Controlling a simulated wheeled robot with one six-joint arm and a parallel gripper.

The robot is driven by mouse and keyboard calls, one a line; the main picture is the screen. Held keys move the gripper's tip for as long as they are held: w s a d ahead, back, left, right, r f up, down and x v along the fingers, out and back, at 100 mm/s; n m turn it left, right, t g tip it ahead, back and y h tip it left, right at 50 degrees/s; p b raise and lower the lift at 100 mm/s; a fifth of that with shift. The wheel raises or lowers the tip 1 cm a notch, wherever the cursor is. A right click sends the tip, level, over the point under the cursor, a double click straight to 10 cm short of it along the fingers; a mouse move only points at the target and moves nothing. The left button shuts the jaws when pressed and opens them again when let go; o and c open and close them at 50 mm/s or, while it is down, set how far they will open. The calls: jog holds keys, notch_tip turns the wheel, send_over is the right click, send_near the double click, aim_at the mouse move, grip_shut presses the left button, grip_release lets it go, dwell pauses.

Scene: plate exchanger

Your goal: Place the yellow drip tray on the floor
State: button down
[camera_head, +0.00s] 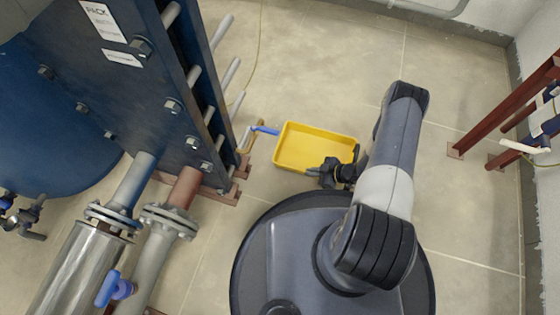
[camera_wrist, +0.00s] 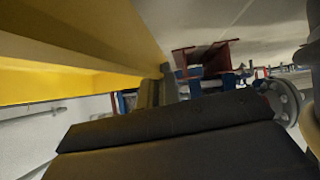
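The yellow drip tray (camera_head: 312,148) is a shallow rectangular pan in the middle of the head view, beside the foot of the blue plate exchanger. My gripper (camera_head: 328,172) is at the tray's near right edge. In the wrist view the tray (camera_wrist: 75,52) fills the upper left, very close. My fingertips (camera_wrist: 157,88) are at its edge there and appear closed on the rim, partly hidden by the dark gripper body. The tray looks roughly level. I cannot tell whether its underside touches the floor (camera_head: 330,60).
The blue plate exchanger (camera_head: 150,90) stands left, with a blue-handled valve (camera_head: 264,130) close to the tray's left side. Flanged pipes (camera_head: 168,217) stand at lower left. A red steel frame (camera_head: 505,107) is at right. Floor behind the tray is clear.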

aim_at(279, 164)
jog(key=w+a+b, duration=0.1)
jog(key=a, duration=0.3)
jog(key=w+a+b, duration=0.1)
jog(key=w+a, duration=0.1)
jog(key=a, duration=0.2)
jog(key=w+a+b, duration=0.1)
jog(key=w+a, duration=0.1)
jog(key=a, duration=0.2)
jog(key=shift+w+a, duration=0.1)
jog(key=shift+w, duration=0.05)
jog(key=shift+a+f+b, duration=0.1)
jog(key=shift+f+b, duration=1)
jog(key=shift+f, duration=0.65)
jog(key=shift+f, duration=0.15)
jog(key=c, duration=1.6)
grip_release()
jog(key=shift+c, duration=0.2)
jog(key=shift+r, duration=0.2)
jog(key=p+v, duration=0.4)
jog(key=v, duration=0.7)
jog(key=shift+r, duration=0.15)
jog(key=shift+s+d+r, duration=0.15)
jog(key=shift+s+d, duration=0.1)
jog(key=shift+d, duration=0.1)
